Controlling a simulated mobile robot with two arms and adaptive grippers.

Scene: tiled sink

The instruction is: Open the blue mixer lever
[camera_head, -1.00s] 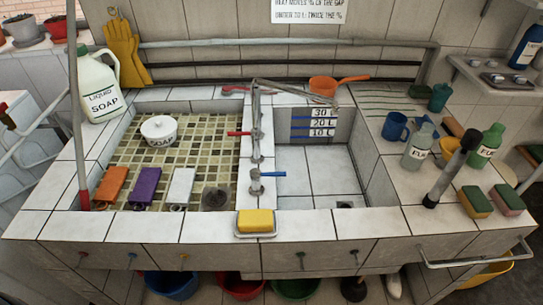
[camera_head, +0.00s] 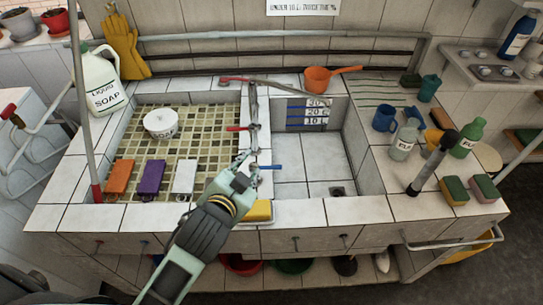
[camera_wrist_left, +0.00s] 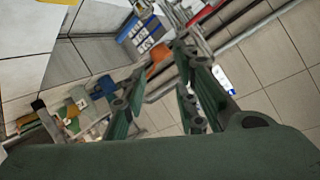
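The blue mixer lever (camera_head: 270,167) sticks out to the right from the metal pipe, low on the divider between the two basins. A red lever (camera_head: 237,128) sticks out to the left higher on the same pipe. My left gripper (camera_head: 242,162) is just left of the blue lever's base, close to the pipe; I cannot tell whether it touches. In the left wrist view its two green fingers (camera_wrist_left: 160,95) are spread apart with nothing held between them. The blue lever is not clear in that view. My right gripper is not in view.
The yellow sponge (camera_head: 260,210) on the front edge is partly hidden by my left arm. An orange pan (camera_head: 318,79) sits behind the right basin. The right basin (camera_head: 295,170) is empty.

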